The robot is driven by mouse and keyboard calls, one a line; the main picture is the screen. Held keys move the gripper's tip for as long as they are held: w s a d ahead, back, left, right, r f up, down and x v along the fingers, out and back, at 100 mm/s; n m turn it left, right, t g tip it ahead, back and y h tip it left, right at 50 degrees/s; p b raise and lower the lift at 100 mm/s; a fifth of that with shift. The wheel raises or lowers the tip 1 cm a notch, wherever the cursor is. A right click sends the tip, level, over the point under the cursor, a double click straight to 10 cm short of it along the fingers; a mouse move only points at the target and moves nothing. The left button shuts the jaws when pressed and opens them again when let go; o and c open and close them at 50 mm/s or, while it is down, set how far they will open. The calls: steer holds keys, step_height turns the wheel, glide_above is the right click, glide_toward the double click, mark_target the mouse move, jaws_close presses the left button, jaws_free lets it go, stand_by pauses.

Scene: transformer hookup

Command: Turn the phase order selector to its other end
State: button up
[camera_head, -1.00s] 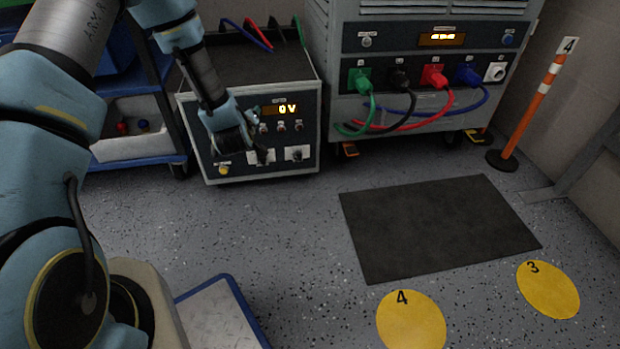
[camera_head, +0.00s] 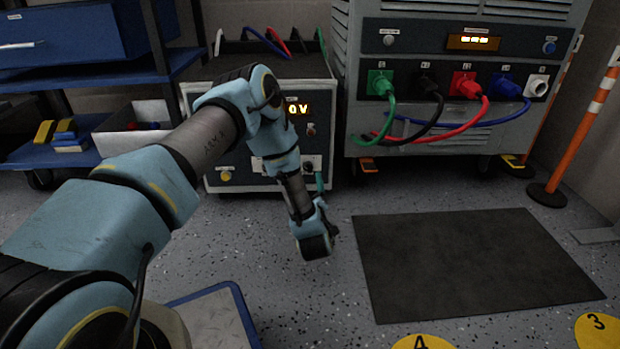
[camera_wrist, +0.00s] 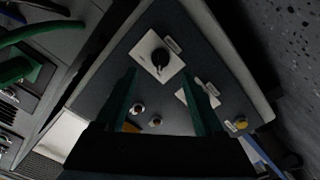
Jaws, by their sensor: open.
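A black rotary knob (camera_wrist: 160,58) on a white plate, which appears to be the phase order selector, is on the cabinet's dark front panel. Its label is too small to read. In the wrist view its pointer lies roughly along the picture's vertical. My gripper (camera_wrist: 162,78) is open, its two dark green fingers pointing at the panel, with the knob showing between and beyond the tips. I see no contact. A second white plate (camera_wrist: 187,97) is partly hidden behind one finger. In the head view the gripper (camera_head: 320,182) is low before the cabinet (camera_head: 212,180), and my arm covers much of the panel.
The cabinet's display (camera_head: 298,109) reads 0 V. A yellow button (camera_head: 226,175) is at its lower left. The larger unit (camera_head: 470,145) to the right has green, black, red and blue cables plugged in. A dark mat (camera_head: 470,262) lies on open floor. A blue shelf (camera_head: 85,80) stands left.

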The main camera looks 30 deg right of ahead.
mark_target(309, 171)
steer(key=b+x, duration=0.1)
steer(key=x, duration=0.2)
steer(key=b+x, duration=0.1)
steer(key=x, duration=0.2)
steer(key=shift+f+b, duration=0.2)
steer(key=shift+b, duration=0.15)
steer(key=shift+w+d+r, duration=0.2)
steer(key=shift+w+d, duration=0.05)
steer(key=shift+w, duration=0.35)
steer(key=shift+c, duration=0.2)
jaws_close()
